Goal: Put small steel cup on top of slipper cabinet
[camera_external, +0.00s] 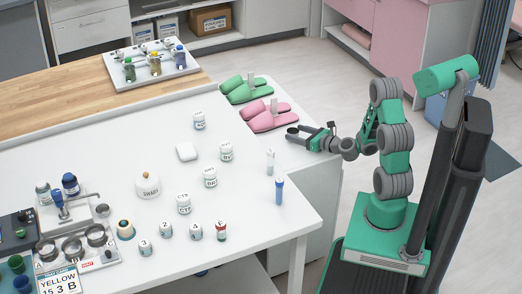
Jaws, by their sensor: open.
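Several round steel cups sit on the tray at the lower left of the table: a left one (47,250), a middle one (72,247) and a right one (96,235). A smaller metal piece (102,210) is behind them. I cannot tell for sure which is the small steel cup. The white slipper cabinet (322,178) stands beyond the table's right edge, with green and pink slippers on its top. My gripper (296,138) is open above the cabinet top, just right of the pink slippers, far from the steel cups. No cup is visible in it.
The white table (150,225) holds several labelled jars, a white pot (147,184), a blue-capped tube (279,190) and a clear tube (270,160). Green slippers (245,88) and pink slippers (268,115) fill the cabinet's far part; its near part looks clear.

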